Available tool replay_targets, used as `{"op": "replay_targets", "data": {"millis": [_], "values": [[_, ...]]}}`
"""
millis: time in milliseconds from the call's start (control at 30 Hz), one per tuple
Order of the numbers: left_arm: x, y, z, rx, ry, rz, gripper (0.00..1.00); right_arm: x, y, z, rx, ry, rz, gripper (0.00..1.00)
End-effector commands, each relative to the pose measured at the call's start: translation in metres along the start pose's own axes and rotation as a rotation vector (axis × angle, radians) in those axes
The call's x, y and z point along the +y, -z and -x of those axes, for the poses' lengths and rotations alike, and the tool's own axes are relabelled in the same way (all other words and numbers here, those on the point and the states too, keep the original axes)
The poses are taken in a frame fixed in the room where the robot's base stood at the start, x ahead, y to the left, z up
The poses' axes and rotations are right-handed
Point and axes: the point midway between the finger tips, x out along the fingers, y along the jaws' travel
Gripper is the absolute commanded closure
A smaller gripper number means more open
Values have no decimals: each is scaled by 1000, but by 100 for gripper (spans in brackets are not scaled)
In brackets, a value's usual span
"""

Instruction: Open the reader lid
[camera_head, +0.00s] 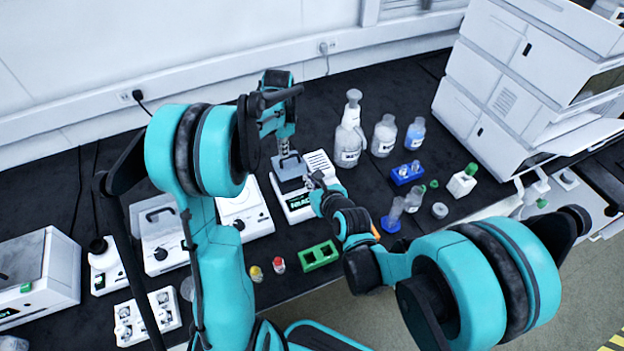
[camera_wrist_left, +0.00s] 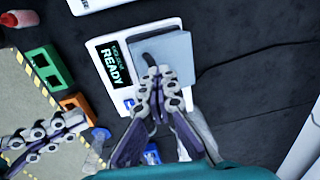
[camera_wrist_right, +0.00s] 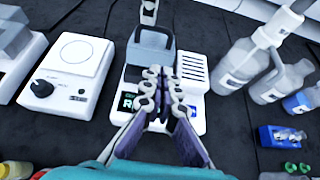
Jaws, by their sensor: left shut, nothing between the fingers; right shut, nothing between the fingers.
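The reader (camera_head: 296,207) is a white box with a dark display, whose letters read READY in the left wrist view (camera_wrist_left: 115,65). Its grey lid (camera_head: 288,168) covers the back-left part and looks down; it also shows in the right wrist view (camera_wrist_right: 150,60). My left gripper (camera_head: 285,152) is shut and empty, its tips over the lid; I cannot tell whether they touch it. My right gripper (camera_head: 316,182) is shut and empty at the reader's right front, with its tips (camera_wrist_right: 162,74) over the reader in its own wrist view. The fingers hide part of the reader's front.
A white round-topped device (camera_head: 243,208) stands left of the reader. Bottles (camera_head: 349,140) and a blue rack (camera_head: 407,173) stand to the right. A green block (camera_head: 319,256) and small capped vials (camera_head: 278,264) lie in front. The dark bench behind the reader is mostly clear.

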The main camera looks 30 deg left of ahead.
Motion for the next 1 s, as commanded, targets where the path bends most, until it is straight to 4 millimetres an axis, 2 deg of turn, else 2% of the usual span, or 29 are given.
{"op": "replay_targets", "data": {"millis": [33, 200, 267, 400, 600, 1000], "values": [[-1, 0, -1, 0, 3, 1, 100, 0, 0, -13, 0, -1, 1, 100], [-1, 0, -1, 0, 3, 1, 100, 0, 0, -50, 0, 0, 3, 100], [-1, 0, -1, 0, 3, 1, 100, 0, 0, -62, 0, -1, 2, 100], [-1, 0, -1, 0, 3, 1, 100, 0, -15, -77, 0, 0, 3, 100], [-1, 0, -1, 0, 2, 0, 100, 0, -26, -89, 0, 1, 3, 100], [0, 0, 0, 0, 0, 0, 100, 0, -29, -91, 0, 0, 3, 100]]}}
